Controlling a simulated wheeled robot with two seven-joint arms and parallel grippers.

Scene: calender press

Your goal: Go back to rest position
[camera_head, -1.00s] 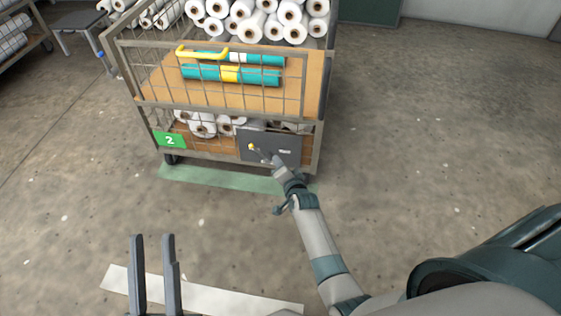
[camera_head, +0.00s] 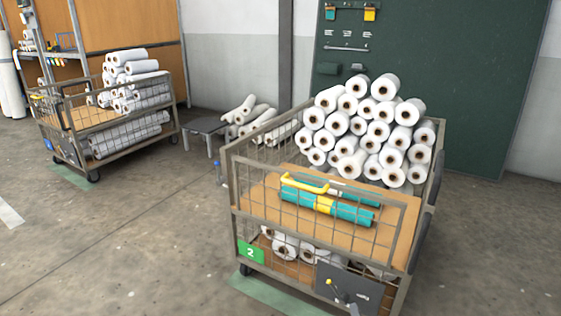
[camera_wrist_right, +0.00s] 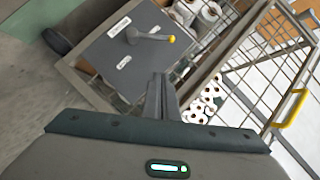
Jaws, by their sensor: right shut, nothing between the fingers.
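My right gripper shows only as a small grey tip (camera_head: 353,309) at the bottom edge of the head view. In the right wrist view its fingers (camera_wrist_right: 161,90) are shut together with nothing between them. In front of them is a dark grey panel (camera_wrist_right: 119,65) with a lever (camera_wrist_right: 150,38) that ends in a yellow knob. The fingers look apart from the lever. The panel (camera_head: 368,292) is on the lower front of a wire cart (camera_head: 232,195) with a green "2" sign. My left gripper is not in view.
The cart holds stacked white rolls (camera_head: 352,140), with teal rollers (camera_head: 345,210) and a yellow handle (camera_head: 303,183) on its board. A second cart (camera_head: 70,140) and a grey table (camera_head: 205,125) stand behind. The floor (camera_head: 140,235) at left is clear.

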